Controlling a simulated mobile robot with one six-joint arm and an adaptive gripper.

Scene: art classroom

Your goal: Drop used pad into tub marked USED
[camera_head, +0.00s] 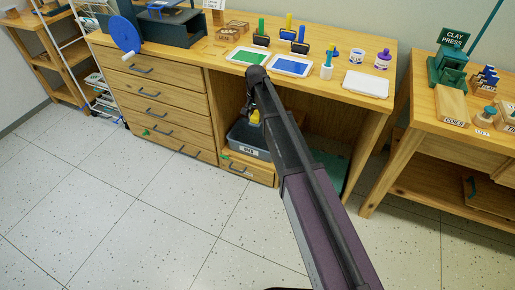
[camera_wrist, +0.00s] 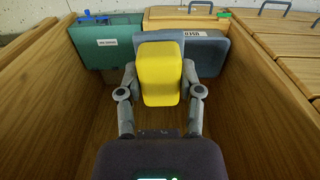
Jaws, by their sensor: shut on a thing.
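The yellow pad (camera_head: 255,117) is the used pad, and it shows large in the middle of the wrist view (camera_wrist: 161,75). My gripper (camera_head: 251,113) is shut on it, with one finger on each side in the wrist view (camera_wrist: 160,92). The grey tub (camera_head: 241,136) stands low in the open bay under the desk, with a white label on its front. In the wrist view the tub (camera_wrist: 211,58) is behind the pad, its label upside down and partly readable as USED. The pad appears above the tub in the head view. My arm hides part of the tub.
Wooden side walls (camera_wrist: 45,85) flank the gripper. A green container (camera_wrist: 105,48) with a white label stands beside the tub. Drawers (camera_head: 160,95) with handles adjoin the bay. The desktop (camera_head: 215,60) above carries ink trays, rollers and jars. The floor in front is clear.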

